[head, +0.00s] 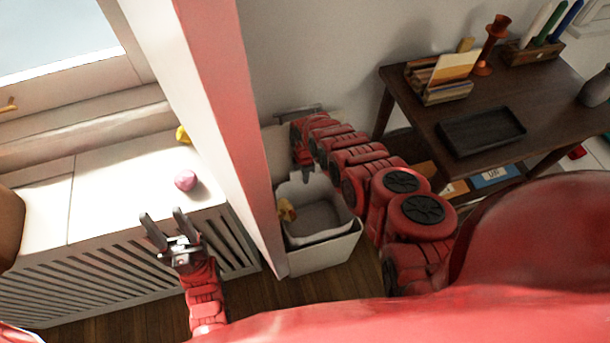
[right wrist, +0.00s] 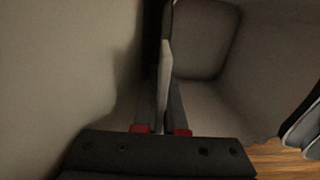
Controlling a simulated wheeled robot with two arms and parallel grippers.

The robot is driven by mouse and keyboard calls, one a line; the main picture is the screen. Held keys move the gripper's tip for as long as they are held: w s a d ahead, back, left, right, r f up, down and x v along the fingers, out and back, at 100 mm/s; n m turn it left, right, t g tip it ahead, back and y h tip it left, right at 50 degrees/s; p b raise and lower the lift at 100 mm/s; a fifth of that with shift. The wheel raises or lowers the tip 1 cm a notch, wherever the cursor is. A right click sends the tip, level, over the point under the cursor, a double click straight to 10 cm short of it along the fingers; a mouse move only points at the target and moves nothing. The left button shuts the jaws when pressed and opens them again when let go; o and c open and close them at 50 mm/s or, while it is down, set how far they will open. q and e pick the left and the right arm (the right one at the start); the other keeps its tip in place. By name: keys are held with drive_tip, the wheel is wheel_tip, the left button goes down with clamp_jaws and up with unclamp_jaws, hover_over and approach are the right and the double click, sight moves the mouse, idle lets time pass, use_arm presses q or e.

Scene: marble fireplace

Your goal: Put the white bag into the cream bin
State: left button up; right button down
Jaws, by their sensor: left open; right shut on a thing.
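The white bag (head: 318,190) is open-topped with a grey inside. It stands within the outline of the cream bin (head: 325,257), rim to the top; how deep it sits is hard to tell. My right gripper (head: 306,174) is at its far left rim, pointing down. In the right wrist view the right gripper (right wrist: 160,118) is shut on the thin pale wall of the white bag (right wrist: 165,75), with the grey inside to the right. My left gripper (head: 162,214) is open and empty, in front of the white ledge.
A dark desk (head: 480,95) with a black tray (head: 482,131) is at right.

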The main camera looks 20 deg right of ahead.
drive_tip(key=c, duration=0.9)
unclamp_jaws()
drive_tip(key=shift+r, duration=0.15)
drive_tip(key=shift+r, duration=0.3)
drive_tip(key=shift+r+p, duration=1.75)
drive_tip(key=shift+r, duration=6.5)
